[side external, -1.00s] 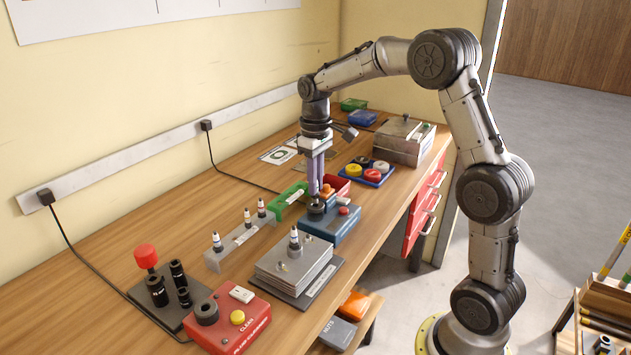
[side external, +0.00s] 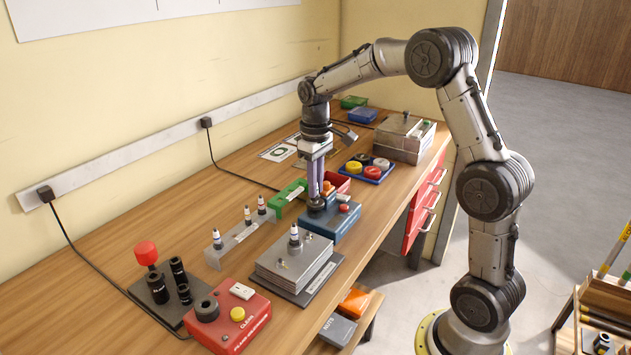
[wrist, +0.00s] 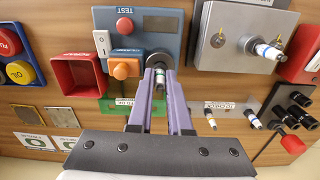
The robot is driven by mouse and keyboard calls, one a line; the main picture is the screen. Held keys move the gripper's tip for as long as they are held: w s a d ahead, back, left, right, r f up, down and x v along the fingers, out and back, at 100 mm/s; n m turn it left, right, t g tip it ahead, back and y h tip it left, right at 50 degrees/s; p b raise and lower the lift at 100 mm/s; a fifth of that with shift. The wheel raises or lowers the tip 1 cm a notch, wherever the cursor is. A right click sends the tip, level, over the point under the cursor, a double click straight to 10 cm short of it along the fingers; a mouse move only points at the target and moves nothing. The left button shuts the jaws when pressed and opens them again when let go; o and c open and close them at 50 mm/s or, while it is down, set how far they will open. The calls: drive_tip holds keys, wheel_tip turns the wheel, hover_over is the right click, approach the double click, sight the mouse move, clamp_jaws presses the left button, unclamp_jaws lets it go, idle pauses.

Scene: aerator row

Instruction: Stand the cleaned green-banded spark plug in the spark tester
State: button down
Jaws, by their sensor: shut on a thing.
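The spark tester (side external: 331,225) is a blue box with a red button, an orange knob and a dark round socket; it also shows in the wrist view (wrist: 168,25). My gripper (side external: 316,192) points straight down over the socket end of the tester. In the wrist view its purple fingers (wrist: 160,92) are shut on a spark plug (wrist: 160,79). The plug is in line with the dark socket (wrist: 158,60). Its band is small and its colour is hard to make out. The fingers hide much of it, so I cannot tell whether it is seated.
A grey rack (side external: 240,240) with several banded plugs stands left of the tester. A metal block (side external: 295,262) holding a plug is in front. The red plug cleaner (side external: 232,318) is at the front left. A green holder (side external: 288,198) and red bin (side external: 338,182) are close behind.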

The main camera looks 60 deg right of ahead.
drive_tip(key=shift+f, duration=0.5)
drive_tip(key=c, duration=0.8)
unclamp_jaws()
drive_tip(key=shift+o, duration=0.2)
drive_tip(key=shift+r, duration=0.1)
drive_tip(key=shift+r, duration=3.45)
